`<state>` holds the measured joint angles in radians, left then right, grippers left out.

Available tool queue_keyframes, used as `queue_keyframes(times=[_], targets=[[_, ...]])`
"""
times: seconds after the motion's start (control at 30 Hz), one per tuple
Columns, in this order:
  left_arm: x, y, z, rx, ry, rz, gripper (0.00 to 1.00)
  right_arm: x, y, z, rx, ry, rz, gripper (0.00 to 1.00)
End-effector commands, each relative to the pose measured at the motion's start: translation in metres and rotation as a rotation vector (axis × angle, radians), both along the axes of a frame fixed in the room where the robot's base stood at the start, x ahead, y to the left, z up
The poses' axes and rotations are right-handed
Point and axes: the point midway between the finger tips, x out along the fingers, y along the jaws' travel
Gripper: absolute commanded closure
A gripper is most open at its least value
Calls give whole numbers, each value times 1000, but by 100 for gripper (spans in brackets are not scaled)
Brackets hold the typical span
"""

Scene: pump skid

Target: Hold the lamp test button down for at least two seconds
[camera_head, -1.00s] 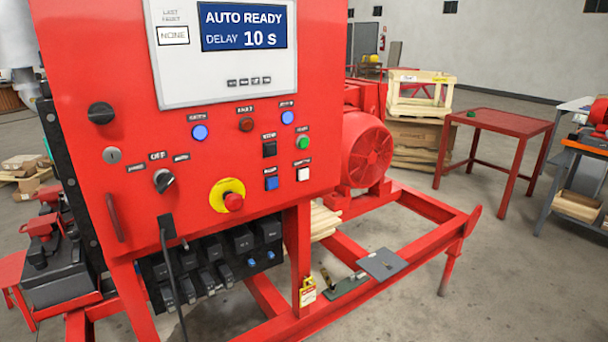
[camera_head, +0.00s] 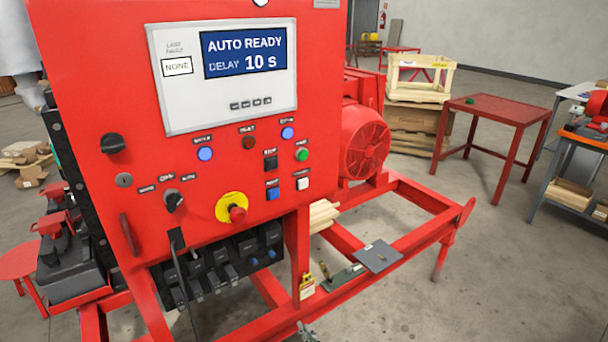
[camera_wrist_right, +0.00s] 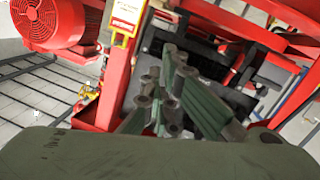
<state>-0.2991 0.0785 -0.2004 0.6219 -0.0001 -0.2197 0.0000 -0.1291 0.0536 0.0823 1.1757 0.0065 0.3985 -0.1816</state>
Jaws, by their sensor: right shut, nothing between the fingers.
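The red control panel (camera_head: 90,80) fills the left and middle of the head view. Small push buttons sit below its screen: a black one (camera_head: 270,162), a green one (camera_head: 302,154), a blue one (camera_head: 272,193) and a white one (camera_head: 303,184). Their labels are too small to read, so I cannot tell which is the lamp test button. The tip of my right gripper (camera_head: 307,333) shows at the bottom edge, well below the buttons. In the right wrist view my right gripper (camera_wrist_right: 160,95) is shut and empty. My left gripper is out of view.
The screen (camera_head: 245,52) reads AUTO READY, DELAY 10 s. A red emergency stop on a yellow ring (camera_head: 232,207) and a selector knob (camera_head: 173,201) stick out of the panel. A black cable (camera_head: 183,285) hangs below. The red skid frame (camera_head: 400,245) extends right.

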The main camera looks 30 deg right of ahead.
Motion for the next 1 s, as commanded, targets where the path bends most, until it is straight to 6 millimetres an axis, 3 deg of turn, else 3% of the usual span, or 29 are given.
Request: queue_keyframes(times=[0.03, 0.2, 0.3, 0.4, 0.5, 0.6, 0.7, 1.0], targets=[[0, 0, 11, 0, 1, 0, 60, 12, -7, 42, -15, -78, -13, 100], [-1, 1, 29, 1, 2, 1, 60, 34, -30, 158, -75, -327, -56, 100], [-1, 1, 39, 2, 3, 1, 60, 36, -43, 226, -115, -473, -85, 100], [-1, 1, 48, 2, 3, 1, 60, 32, -54, 286, -155, -603, -114, 100], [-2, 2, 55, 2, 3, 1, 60, 25, -62, 333, -189, -710, -139, 100], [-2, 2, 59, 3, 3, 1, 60, 17, -67, 365, -216, -785, -159, 100], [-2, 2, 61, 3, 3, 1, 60, 12, -69, 382, -231, -827, -170, 100], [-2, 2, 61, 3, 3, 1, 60, 10, -70, 388, -237, -845, -174, 100]])
